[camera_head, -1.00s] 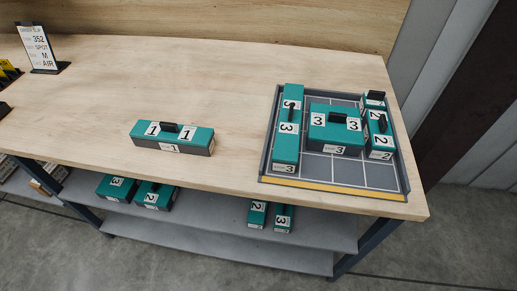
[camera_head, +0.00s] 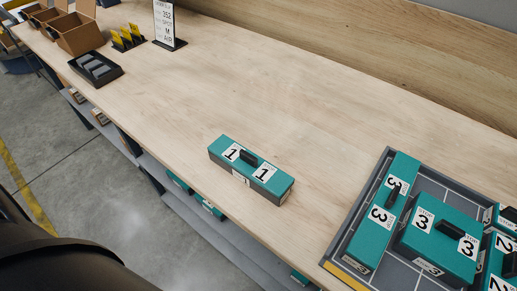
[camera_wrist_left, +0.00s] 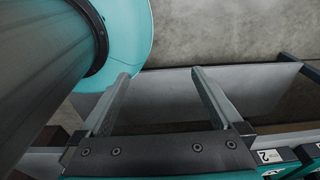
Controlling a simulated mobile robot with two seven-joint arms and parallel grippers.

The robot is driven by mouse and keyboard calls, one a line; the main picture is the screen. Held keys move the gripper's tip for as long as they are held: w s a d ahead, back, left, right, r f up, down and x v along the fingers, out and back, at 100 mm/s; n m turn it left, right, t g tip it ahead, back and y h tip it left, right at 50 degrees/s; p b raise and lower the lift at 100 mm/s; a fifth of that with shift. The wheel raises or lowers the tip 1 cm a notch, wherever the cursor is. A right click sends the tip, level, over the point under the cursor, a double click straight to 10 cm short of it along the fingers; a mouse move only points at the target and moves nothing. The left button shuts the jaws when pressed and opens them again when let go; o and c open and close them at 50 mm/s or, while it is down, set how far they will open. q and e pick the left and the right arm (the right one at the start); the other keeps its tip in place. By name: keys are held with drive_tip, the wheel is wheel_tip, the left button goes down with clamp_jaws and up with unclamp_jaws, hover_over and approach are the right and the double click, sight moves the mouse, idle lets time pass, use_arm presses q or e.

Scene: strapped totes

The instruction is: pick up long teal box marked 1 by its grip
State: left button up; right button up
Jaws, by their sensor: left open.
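The long teal box marked 1 (camera_head: 250,172) lies alone on the wooden table near its front edge in the head view. It has a dark lower body, two white labels with 1 on top and a black grip (camera_head: 249,158) between them. Nothing touches the grip. My left gripper (camera_wrist_left: 160,78) shows only in the left wrist view. Its two fingers are apart with nothing between them, and it points toward the grey shelf and floor. The box marked 1 is not seen in that view. My right gripper is not in view.
A grey tray (camera_head: 362,205) at the right holds teal boxes marked 3 and 2. A sign (camera_head: 165,22), yellow cards (camera_head: 127,36), a black tray (camera_head: 96,69) and a brown bin (camera_head: 78,36) stand at the far left. The table behind the box is clear. More teal boxes sit below.

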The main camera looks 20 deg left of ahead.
use_arm(q)
drive_tip(key=w+d+r+t+p, duration=0.1)
drive_tip(key=w+r+p, duration=0.35)
drive_tip(key=r, duration=1.15)
drive_tip(key=w+d+r+m+t+p, duration=0.15)
drive_tip(key=w+r+p, duration=0.35)
drive_tip(key=r, duration=1)
drive_tip(key=w+d+r+p, duration=0.25)
drive_tip(key=w+r, duration=0.35)
drive_tip(key=r, duration=1)
drive_tip(key=w+d+r+m+h, duration=0.1)
drive_tip(key=w+d+m+h, duration=0.15)
drive_tip(key=w+m, duration=0.25)
wheel_tip(320, 180, up, 6)
drive_tip(key=m+g+y, duration=0.3)
drive_tip(key=m+g, duration=0.1)
drive_tip(key=m, duration=0.8)
hover_over(248, 155)
wheel_tip(248, 155, down, 14)
drive_tip(key=shift+f+b, duration=0.25)
drive_tip(key=shift+b, duration=0.45)
